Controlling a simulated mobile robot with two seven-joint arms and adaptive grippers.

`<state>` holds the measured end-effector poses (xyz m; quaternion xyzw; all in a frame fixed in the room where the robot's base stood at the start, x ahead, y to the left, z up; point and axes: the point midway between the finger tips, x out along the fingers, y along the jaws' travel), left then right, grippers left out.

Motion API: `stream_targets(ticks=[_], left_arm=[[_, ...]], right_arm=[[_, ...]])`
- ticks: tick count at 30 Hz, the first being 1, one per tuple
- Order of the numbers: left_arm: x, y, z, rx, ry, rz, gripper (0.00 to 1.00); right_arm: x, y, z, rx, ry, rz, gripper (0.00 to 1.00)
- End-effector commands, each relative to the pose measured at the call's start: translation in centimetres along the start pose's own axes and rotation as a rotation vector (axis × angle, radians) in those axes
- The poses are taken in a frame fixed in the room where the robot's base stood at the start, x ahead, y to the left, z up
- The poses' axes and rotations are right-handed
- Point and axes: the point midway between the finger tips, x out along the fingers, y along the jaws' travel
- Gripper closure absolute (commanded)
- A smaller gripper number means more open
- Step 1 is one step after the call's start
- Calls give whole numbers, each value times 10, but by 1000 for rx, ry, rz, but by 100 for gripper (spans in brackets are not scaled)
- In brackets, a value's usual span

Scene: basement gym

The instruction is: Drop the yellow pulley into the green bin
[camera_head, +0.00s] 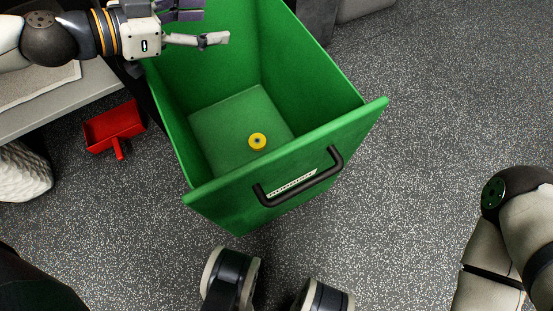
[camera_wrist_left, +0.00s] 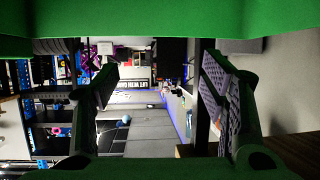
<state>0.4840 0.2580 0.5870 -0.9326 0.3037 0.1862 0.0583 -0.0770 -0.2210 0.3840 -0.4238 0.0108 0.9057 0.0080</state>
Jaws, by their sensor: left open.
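The yellow pulley (camera_head: 257,142) lies on the floor of the green bin (camera_head: 345,105), near the middle of it, with its dark centre hole facing up. The bin is open at the top and has a black handle on its near wall. My left gripper (camera_head: 218,25) is open and empty above the far left part of the bin, apart from the pulley. In the left wrist view its two fingers (camera_wrist_left: 165,85) stand wide apart with nothing between them. My right gripper is not in view; only part of my right arm shows at the lower right.
A red dustpan-like scoop (camera_head: 115,128) lies on the speckled floor left of the bin. A pale table or bench edge (camera_head: 75,95) is at the left, with a white textured object (camera_head: 22,172) below it. The floor right of the bin is clear.

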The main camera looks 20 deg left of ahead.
Motion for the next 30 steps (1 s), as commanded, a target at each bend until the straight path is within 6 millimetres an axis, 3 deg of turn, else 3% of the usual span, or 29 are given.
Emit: stream_targets(ticks=[9,12,17,28,30], left_arm=[[-80,-2,-1,5,1,-7,34],[-97,-2,-1,6,1,-5,34],[-109,0,-1,4,0,-1,34],[-109,0,-1,5,0,0,34],[-114,0,-13,11,9,-3,34]], right_arm=[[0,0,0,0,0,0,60],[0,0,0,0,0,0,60],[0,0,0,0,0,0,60],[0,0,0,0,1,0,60],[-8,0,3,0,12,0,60]])
